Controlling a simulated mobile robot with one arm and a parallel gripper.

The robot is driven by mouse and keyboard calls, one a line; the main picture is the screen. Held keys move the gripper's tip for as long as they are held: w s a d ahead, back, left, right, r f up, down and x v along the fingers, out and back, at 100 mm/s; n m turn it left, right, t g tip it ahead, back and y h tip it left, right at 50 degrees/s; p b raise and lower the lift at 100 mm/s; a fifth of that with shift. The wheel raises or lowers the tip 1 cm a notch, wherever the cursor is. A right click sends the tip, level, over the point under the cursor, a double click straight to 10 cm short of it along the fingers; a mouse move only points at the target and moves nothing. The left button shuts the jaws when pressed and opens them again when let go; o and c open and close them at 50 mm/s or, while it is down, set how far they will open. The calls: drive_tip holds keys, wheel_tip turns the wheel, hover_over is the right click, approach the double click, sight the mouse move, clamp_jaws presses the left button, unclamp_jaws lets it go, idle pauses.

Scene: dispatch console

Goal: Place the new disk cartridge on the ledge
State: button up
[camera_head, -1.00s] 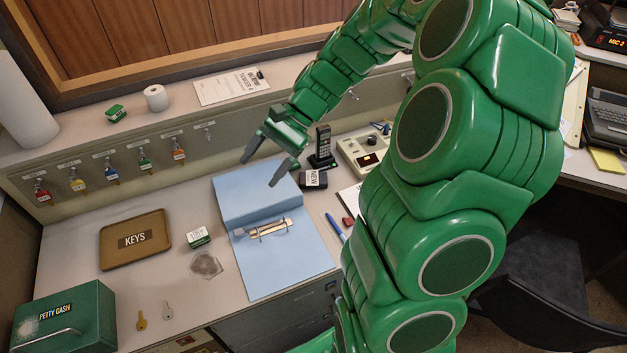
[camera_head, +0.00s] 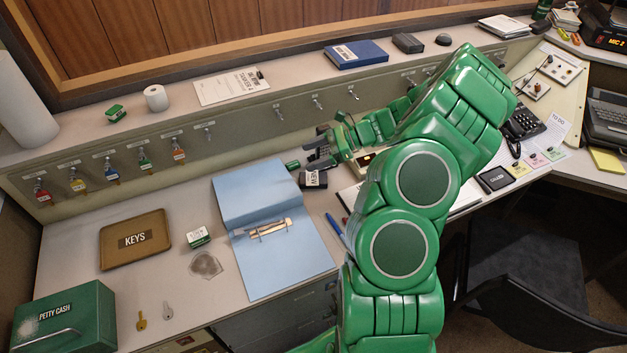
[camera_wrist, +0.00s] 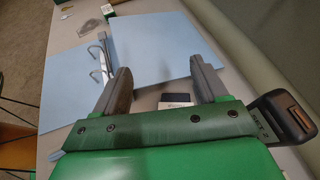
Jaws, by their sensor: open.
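The new disk cartridge (camera_head: 314,180) is a small dark block with a white NEW label. It lies on the desk just right of the open blue binder (camera_head: 246,203). In the wrist view the dark block (camera_wrist: 176,101) shows between my fingers, close to the palm edge. My gripper (camera_head: 308,149) is open and empty, just behind and above the cartridge in the head view; its fingers also show in the wrist view (camera_wrist: 159,69), spread wide. I cannot tell its exact height. The ledge (camera_head: 290,77) is the raised shelf along the back wall.
The ledge between clipboard and book is clear.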

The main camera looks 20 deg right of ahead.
sight(314, 177)
drive_tip(key=d+f+m, duration=0.1)
drive_tip(key=d, duration=0.1)
drive_tip(key=d+f+m+t, duration=0.1)
drive_tip(key=d+f, duration=0.1)
drive_tip(key=shift+w+f, duration=0.15)
drive_tip(key=shift+f, duration=0.15)
drive_tip(key=shift+t, duration=0.3)
drive_tip(key=shift+a+f, duration=0.1)
drive_tip(key=shift+f, duration=3.35)
drive_tip(key=shift+x, duration=1.5)
drive_tip(key=shift+c, duration=0.3)
drive_tip(key=c, duration=0.9)
drive_tip(key=shift+o, duration=0.2)
drive_tip(key=shift+r, duration=0.1)
